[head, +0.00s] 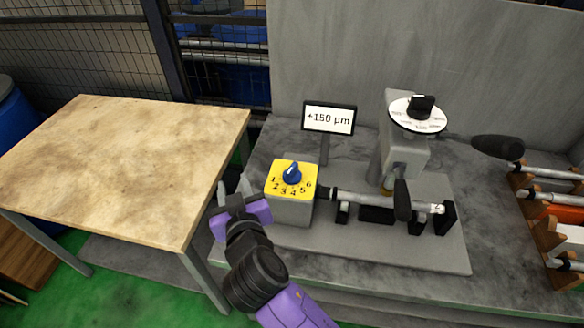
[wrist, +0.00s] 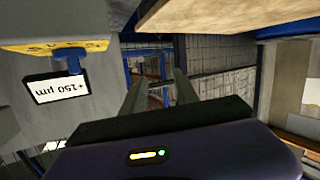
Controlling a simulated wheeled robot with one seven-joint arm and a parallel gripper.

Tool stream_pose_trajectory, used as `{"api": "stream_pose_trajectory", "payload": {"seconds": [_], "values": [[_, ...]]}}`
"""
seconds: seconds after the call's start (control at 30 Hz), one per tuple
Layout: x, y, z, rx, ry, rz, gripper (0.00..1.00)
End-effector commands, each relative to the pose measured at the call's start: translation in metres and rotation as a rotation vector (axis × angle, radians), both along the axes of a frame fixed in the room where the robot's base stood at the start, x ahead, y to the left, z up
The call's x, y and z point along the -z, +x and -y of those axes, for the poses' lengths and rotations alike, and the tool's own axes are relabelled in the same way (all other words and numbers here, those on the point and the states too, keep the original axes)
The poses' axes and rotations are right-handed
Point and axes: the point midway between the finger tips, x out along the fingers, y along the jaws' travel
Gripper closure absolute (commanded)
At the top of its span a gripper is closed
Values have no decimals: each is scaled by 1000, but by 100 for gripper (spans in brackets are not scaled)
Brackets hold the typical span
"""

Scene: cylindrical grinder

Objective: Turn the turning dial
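A blue knob (head: 291,173) sits on a yellow plate (head: 277,186) numbered from 1 to 6, on top of a grey box. In the wrist view the blue knob (wrist: 70,61) shows at the left, upside down. A second dial, a white marked disc (head: 404,118) with a black knob (head: 422,106), stands on a grey post farther right. I cannot tell which one the task names. My gripper (head: 234,187) is just left of the grey box, apart from both knobs. In the wrist view its two fingers (wrist: 159,84) are spread with nothing between them.
A display (head: 329,117) reading +150 µm stands behind the grey box. A wooden table (head: 120,150) stands close on the left. A wall panel rises behind the machine.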

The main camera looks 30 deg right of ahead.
Motion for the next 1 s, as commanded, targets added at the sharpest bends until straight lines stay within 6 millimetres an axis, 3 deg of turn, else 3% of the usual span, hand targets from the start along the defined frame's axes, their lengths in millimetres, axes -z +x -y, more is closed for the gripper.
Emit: {"api": "stream_pose_trajectory", "payload": {"seconds": [0.1, 0.2, 0.4, 0.5, 0.67, 1.0], "values": [[-20, 27, 13, 175, 22, -21, 64], [-28, 31, 34, 356, 52, -39, 64], [-8, -2, 79, 674, 98, -74, 64], [-3, -18, 92, 771, 132, -70, 64], [2, -22, 100, 816, 172, -62, 64], [19, 5, 135, 814, 172, -63, 64]]}}
